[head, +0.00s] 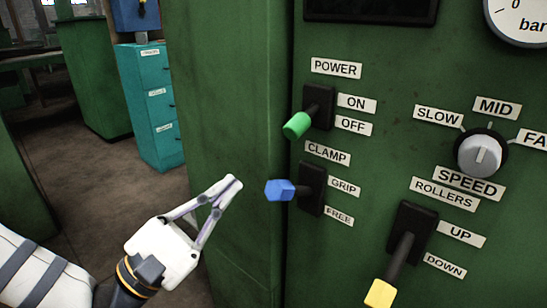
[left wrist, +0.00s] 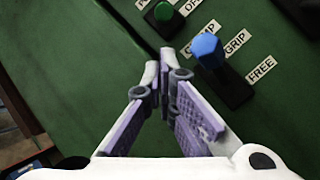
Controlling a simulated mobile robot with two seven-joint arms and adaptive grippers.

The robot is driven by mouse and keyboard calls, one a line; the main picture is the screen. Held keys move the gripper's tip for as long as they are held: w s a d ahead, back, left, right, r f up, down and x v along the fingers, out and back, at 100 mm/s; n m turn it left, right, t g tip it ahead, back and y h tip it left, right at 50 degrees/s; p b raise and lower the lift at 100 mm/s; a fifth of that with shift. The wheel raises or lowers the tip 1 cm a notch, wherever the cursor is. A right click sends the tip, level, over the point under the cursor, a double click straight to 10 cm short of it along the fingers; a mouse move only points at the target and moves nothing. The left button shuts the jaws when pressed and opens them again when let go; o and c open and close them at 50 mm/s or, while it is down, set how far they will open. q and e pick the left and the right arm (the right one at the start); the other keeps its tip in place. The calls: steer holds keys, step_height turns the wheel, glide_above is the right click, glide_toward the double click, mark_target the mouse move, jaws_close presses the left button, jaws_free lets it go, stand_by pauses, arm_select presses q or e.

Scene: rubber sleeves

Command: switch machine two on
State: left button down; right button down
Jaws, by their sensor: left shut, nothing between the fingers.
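The POWER lever has a green tip (head: 297,125) and a black base beside the ON label (head: 357,103) and the OFF label (head: 353,126). The green tip hangs below the base's middle, nearer OFF height. It also shows at the top of the left wrist view (left wrist: 163,12). My left gripper (head: 235,184) is shut and empty, left of the panel and below the green tip. Its closed fingertips also show in the left wrist view (left wrist: 160,62). No machine number can be read. My right gripper is out of view.
The CLAMP lever with a blue tip (head: 280,190) sticks out just right of my left fingertips. The ROLLERS lever with a yellow tip (head: 380,293) points down. A SPEED knob (head: 482,154) is at right. A teal cabinet (head: 150,105) stands behind; floor is open at left.

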mark_target(305, 120)
arm_select(q)
steer(key=x, duration=1)
steer(key=shift+d, duration=0.1)
steer(key=shift+p, duration=0.35)
